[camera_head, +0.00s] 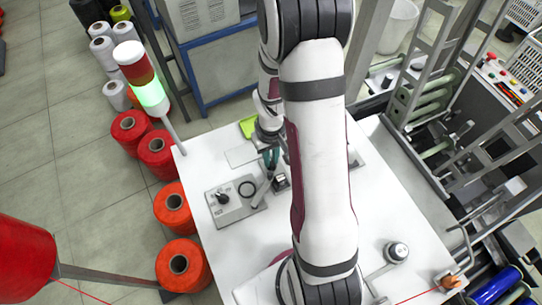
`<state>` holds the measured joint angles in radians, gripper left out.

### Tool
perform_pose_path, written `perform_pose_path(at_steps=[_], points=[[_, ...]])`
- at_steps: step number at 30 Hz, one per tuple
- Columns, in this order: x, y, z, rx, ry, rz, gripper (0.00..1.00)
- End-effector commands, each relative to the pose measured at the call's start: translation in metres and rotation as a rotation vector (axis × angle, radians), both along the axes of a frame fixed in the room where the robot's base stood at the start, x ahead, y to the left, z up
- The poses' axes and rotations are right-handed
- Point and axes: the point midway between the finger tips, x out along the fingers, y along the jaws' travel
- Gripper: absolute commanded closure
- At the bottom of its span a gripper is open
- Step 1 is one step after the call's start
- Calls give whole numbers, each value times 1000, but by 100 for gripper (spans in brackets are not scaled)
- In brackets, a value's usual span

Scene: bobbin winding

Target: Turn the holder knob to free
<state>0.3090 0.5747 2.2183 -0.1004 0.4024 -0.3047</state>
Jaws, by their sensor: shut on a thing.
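My gripper (270,168), with dark green jaws, points down over the white table. It is shut on a small part at the upper end of a slanted grey post (262,190), apparently the holder knob. The jaws hide most of that part, so its turned position cannot be read. The post stands at the right edge of a flat grey panel (236,216). The panel also carries a black knob (222,198) and a black ring (246,188), both left of the jaws. A small black block (281,184) sits just right of the jaws.
A signal tower (148,88) with its green section lit stands at the table's left corner. A yellow-green item (249,127) lies behind my gripper. A round grey-topped piece (396,252) is at the right front. Red and orange spools (179,264) stand on the floor left.

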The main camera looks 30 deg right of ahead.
Motion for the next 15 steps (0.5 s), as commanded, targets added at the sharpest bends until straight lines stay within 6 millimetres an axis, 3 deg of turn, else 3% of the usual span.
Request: perform_pose_path(at_steps=[15], points=[[-1, -1, 0, 0, 1, -362, 100]])
